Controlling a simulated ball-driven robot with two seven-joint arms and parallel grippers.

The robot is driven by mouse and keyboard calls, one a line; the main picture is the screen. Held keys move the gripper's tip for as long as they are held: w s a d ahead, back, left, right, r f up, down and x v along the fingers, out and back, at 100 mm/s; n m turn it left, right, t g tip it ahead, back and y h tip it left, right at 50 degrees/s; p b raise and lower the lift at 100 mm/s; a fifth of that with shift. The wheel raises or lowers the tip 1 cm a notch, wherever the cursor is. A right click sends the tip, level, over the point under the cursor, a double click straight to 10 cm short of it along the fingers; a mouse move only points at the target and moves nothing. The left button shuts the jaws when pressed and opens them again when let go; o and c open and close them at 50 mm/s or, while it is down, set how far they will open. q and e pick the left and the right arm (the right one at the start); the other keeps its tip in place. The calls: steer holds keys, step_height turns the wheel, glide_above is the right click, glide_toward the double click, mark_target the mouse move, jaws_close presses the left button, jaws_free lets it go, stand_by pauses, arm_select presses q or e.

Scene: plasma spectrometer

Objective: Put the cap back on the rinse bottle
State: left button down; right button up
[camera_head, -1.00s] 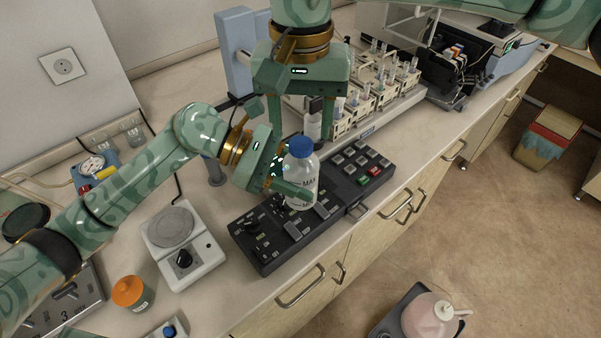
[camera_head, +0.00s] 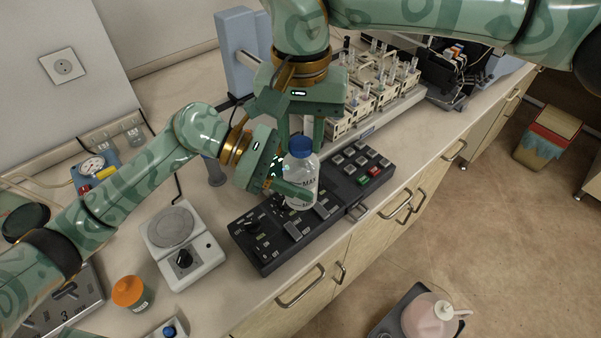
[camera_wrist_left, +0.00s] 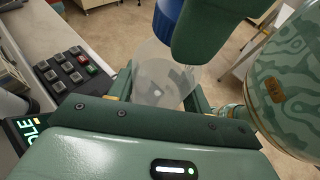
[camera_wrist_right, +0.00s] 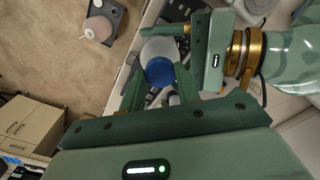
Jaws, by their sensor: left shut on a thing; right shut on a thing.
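The rinse bottle (camera_head: 301,188) is clear, marked "MAX", and stands upright above the black keypad. It also shows in the left wrist view (camera_wrist_left: 160,78). My left gripper (camera_head: 292,191) is shut on its body from the left. The blue cap (camera_head: 300,146) sits at the bottle's mouth; whether it is fully seated I cannot tell. It also shows in the right wrist view (camera_wrist_right: 160,71). My right gripper (camera_head: 302,139) points down from above, its fingers shut on either side of the cap.
A black keypad panel (camera_head: 262,248) lies beneath the bottle. A hotplate (camera_head: 205,262) and an orange-lidded jar (camera_head: 130,292) stand to the left. A rack of vials (camera_head: 385,97) is behind. The bench's front edge is close by on the right.

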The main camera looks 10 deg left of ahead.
steer(key=m, duration=2.5)
steer(key=shift+m, duration=0.3)
steer(key=m, duration=0.6)
steer(key=shift+f, duration=0.1)
steer(key=m, duration=1)
steer(key=shift+m, duration=0.3)
steer(key=shift+c, duration=0.2)
steer(key=o, duration=1.2)
